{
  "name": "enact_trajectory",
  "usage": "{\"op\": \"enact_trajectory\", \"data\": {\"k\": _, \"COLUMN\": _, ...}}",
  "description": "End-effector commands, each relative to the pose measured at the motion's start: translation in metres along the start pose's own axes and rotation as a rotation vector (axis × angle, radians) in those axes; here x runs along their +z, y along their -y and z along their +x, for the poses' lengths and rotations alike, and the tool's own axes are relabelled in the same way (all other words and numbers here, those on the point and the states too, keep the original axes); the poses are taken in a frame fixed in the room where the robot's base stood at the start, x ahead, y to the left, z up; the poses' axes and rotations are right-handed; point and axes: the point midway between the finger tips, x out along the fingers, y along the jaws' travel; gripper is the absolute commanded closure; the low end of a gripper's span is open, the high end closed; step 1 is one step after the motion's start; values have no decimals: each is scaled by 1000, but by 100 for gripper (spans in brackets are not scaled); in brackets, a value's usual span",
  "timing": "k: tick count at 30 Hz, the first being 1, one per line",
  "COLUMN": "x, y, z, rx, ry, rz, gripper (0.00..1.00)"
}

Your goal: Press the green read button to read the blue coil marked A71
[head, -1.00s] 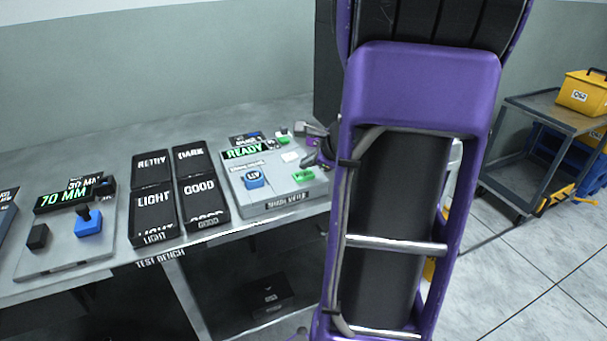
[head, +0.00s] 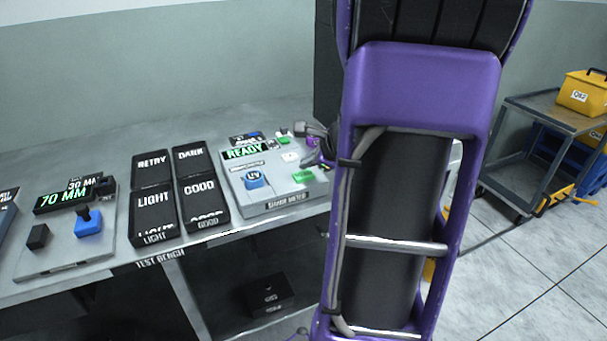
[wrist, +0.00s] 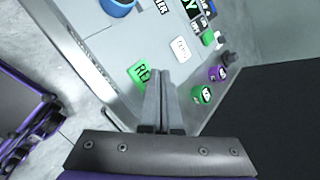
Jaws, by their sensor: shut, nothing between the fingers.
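The grey shade meter (head: 275,204) sits on the bench left of my arm, with a lit READY display (head: 246,152). The blue coil (head: 253,180) rests on its left part; it also shows cut off at the top of the wrist view (wrist: 118,7). I cannot clearly read its mark. The green read button (head: 303,176) is near the meter's front right; the wrist view shows it too (wrist: 139,73). My gripper (wrist: 159,73) is shut and empty, its tips right beside the button's right edge. I cannot tell if they touch it. My arm hides the gripper in the head view.
Purple (wrist: 217,73) and green (wrist: 201,94) coils stand beyond the fingers. Black trays (head: 154,201) labelled LIGHT, GOOD, RETRY and DARK lie left of the meter. A 70 MM device (head: 62,197) is further left. A cart (head: 545,105) with a yellow box stands at right.

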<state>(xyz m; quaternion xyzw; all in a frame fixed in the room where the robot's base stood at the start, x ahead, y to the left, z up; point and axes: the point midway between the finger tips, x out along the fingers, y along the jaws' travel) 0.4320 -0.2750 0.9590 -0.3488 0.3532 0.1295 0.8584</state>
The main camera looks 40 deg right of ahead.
Motion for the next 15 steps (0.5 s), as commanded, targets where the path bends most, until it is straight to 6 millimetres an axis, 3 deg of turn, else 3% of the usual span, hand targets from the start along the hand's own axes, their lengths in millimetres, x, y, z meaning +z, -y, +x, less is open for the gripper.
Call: {"op": "enact_trajectory", "data": {"k": 15, "x": -4, "y": -4, "z": 6, "rx": 0, "ry": 0, "rz": 0, "gripper": 100}}
